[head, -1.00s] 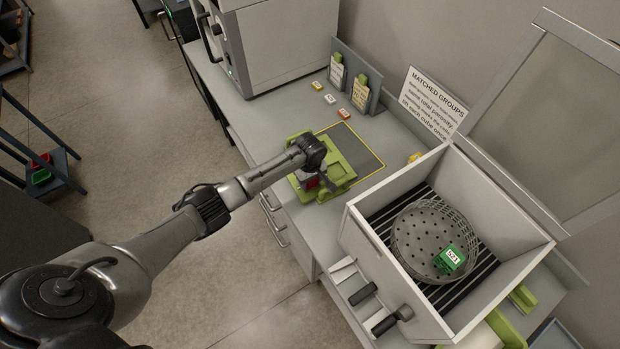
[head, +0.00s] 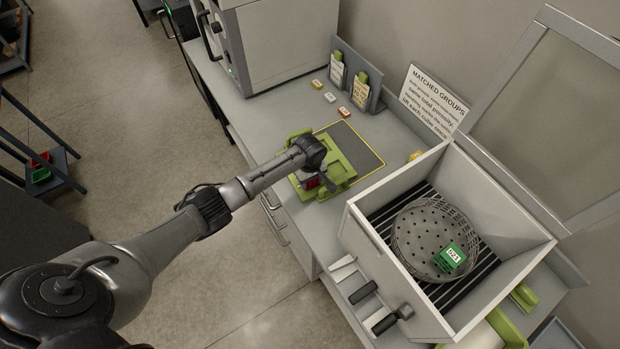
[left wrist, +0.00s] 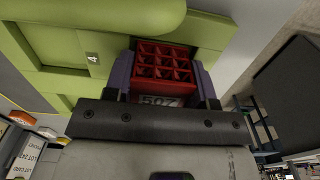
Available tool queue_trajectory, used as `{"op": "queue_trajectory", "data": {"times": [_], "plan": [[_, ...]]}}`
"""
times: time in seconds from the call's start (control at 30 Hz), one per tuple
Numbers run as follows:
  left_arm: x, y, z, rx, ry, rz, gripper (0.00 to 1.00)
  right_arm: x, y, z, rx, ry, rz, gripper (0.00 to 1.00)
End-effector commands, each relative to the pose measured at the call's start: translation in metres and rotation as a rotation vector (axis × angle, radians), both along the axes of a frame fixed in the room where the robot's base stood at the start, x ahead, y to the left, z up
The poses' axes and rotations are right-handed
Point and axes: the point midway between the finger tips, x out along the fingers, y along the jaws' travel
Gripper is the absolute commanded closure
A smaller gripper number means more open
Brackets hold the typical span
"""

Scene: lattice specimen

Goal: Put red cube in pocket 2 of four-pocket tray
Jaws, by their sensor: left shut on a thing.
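The red cube (left wrist: 162,65), with an open lattice face and a label reading 507, is between the fingers of my left gripper (left wrist: 162,80). The left gripper is shut on it. In the head view the left gripper (head: 314,178) is over the green four-pocket tray (head: 339,184), and a bit of the red cube (head: 311,183) shows beneath it. In the wrist view the tray (left wrist: 60,78) fills the upper left, with a tag reading 4. The cube is at the tray; whether it touches a pocket floor I cannot tell. The pockets are mostly hidden by my arm. My right gripper is not in view.
A white open box (head: 368,232) holds a round mesh basket (head: 410,240) with a green cube (head: 449,257) labelled 521.

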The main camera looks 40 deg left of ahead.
Motion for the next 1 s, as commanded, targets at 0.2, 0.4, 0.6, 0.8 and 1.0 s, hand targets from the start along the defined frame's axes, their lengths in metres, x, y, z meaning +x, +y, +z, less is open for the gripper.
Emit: {"op": "queue_trajectory", "data": {"times": [0.2,0.4,0.6,0.8,1.0], "plan": [[-0.0007,0.0002,-0.0021,0.0,0.001,0.0,0.7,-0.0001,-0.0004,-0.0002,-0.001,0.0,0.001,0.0],[-0.001,0.0003,-0.0027,0.002,0.002,0.001,0.7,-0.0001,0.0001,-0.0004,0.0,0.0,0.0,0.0],[-0.0013,0.0004,-0.0033,0.002,0.002,0.001,0.34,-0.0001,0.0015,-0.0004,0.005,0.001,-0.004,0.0],[-0.0019,0.0004,-0.0035,0.002,0.005,0.001,0.2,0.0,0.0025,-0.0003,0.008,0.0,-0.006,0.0],[-0.0022,0.0004,-0.0038,0.002,0.006,0.001,0.2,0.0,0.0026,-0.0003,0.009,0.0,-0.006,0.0]]}}
